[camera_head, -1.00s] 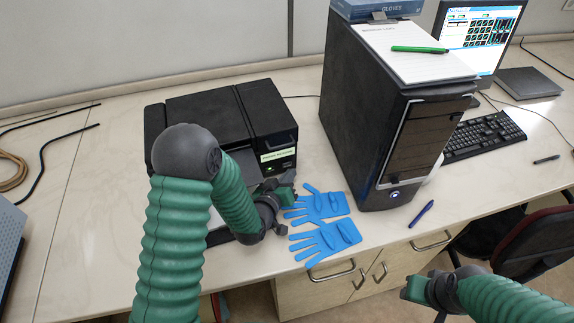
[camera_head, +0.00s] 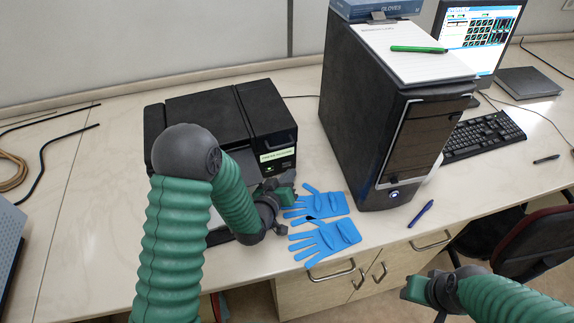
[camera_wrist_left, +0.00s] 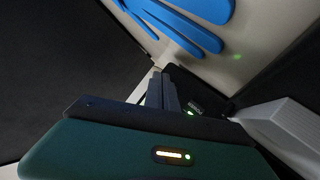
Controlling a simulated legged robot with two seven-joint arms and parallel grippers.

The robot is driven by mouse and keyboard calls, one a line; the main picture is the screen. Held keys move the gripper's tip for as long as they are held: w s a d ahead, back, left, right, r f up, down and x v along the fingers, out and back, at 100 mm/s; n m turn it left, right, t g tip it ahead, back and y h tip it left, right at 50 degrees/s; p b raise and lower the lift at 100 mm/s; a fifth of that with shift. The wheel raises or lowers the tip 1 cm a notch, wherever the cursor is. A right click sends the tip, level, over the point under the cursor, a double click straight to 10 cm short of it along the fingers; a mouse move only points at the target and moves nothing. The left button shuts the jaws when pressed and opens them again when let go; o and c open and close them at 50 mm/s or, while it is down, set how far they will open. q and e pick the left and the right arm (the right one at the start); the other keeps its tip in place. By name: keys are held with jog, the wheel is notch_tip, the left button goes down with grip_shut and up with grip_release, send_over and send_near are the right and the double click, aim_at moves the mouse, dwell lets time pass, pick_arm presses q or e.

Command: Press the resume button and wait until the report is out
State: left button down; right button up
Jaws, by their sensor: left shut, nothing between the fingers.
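The black printer (camera_head: 270,112) stands on the bench at the left, with a pale label with green lettering (camera_head: 277,155) on its front, too small to read surely. My left gripper (camera_head: 284,192) is shut and empty, close in front of the printer's right front corner. In the left wrist view the closed fingers (camera_wrist_left: 161,92) point toward a dark panel with a small green light (camera_wrist_left: 190,113). I cannot tell whether they touch it. The resume button cannot be made out for certain. My right gripper (camera_head: 418,290) is at the lower right, beyond the bench edge; its jaws are unclear.
Blue gloves (camera_head: 330,240) lie right of my left gripper. A black computer tower (camera_head: 370,110) with a notepad and green pen on top stands to the right. A blue pen (camera_head: 421,213) lies before it. Monitor (camera_head: 483,38) and keyboard (camera_head: 488,135) are farther right.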

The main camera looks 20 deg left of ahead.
dwell(0.7)
pick_arm(q)
jog(key=shift+w+a+r, duration=0.1)
jog(key=shift+w+a, duration=0.2)
jog(key=shift+w+a, duration=0.2)
jog(key=shift+w, duration=0.05)
dwell(0.6)
dwell(0.3)
jog(key=shift+s+d, duration=0.55)
jog(key=shift+s, duration=0.05)
